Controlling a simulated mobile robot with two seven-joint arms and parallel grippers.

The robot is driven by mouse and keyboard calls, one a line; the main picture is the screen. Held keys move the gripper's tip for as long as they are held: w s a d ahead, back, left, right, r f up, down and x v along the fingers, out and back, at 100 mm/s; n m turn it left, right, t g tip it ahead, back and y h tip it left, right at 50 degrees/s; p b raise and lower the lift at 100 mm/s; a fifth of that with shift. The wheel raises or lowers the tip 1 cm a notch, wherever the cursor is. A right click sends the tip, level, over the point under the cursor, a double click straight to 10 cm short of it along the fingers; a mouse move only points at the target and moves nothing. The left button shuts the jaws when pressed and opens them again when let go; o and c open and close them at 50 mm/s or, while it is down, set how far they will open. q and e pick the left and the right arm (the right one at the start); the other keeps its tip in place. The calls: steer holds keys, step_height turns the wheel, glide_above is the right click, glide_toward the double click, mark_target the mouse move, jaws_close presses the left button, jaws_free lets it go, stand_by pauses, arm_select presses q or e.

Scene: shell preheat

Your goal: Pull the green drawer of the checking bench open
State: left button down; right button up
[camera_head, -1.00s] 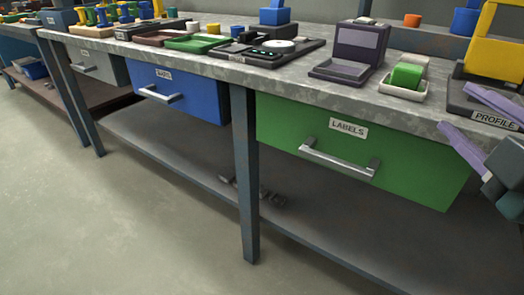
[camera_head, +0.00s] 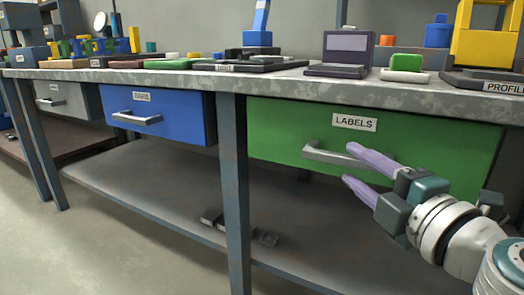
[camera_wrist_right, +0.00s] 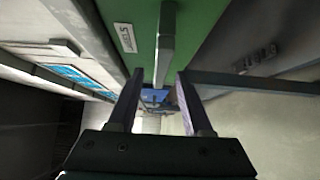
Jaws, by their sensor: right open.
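The green drawer (camera_head: 278,128), labelled LABELS, appears shut under the bench top. Its grey bar handle (camera_head: 325,154) runs sideways below the label, and the right part is hidden behind my right gripper. My right gripper (camera_head: 350,165) is open, with its purple fingers pointing left at the handle's right part, one higher than the other. In the right wrist view, the handle (camera_wrist_right: 165,60) appears in the gap between the fingertips (camera_wrist_right: 159,78). I cannot tell whether the fingers reach past the bar. The gripper holds nothing. My left gripper is out of view.
A blue drawer (camera_head: 180,117) and a grey drawer (camera_head: 72,100) are to the left. A bench leg (camera_head: 233,190) stands left of the green drawer. The lower shelf (camera_head: 150,185) has small dark parts (camera_head: 238,232). Trays and devices crowd the bench top (camera_head: 225,80).

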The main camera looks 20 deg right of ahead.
mark_target(349, 163)
steer(key=shift+w+d, duration=0.1)
steer(key=shift+w, duration=1.7)
jaws_close()
